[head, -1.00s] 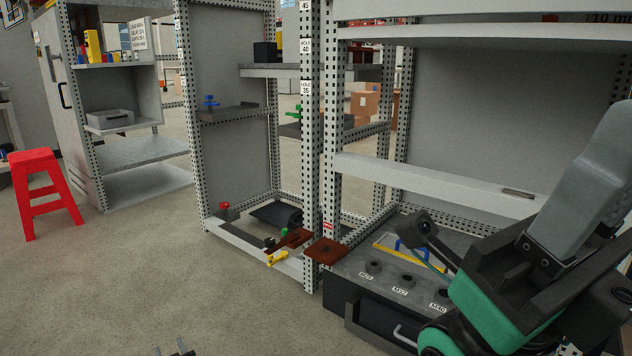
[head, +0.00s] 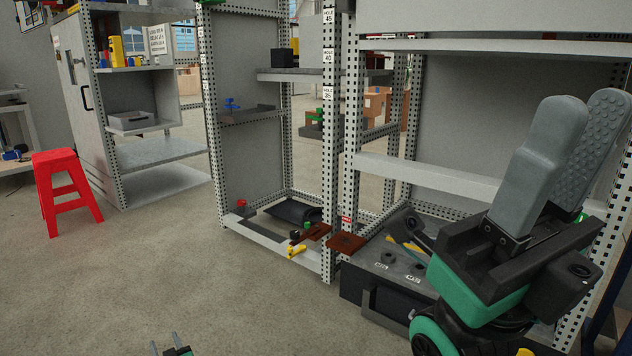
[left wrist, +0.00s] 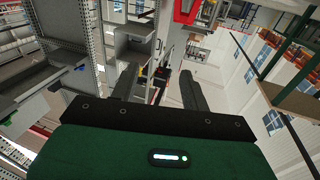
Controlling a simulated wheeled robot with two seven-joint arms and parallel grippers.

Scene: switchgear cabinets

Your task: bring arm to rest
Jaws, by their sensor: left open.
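My right gripper (head: 578,125) is large at the right of the head view, green and black with two grey fingers pointing up. A gap shows between the fingers, with one ridged inner pad visible, and I see nothing held. It is in front of the right-hand cabinet frame.
The perforated cabinet frame (head: 328,190) stands mid-view, with a brown plate (head: 347,243) and a yellow part (head: 296,251) low at its front. A dark drawer box (head: 375,290) is partly hidden by my right gripper. A red stool (head: 66,190) stands left. Floor between is clear.

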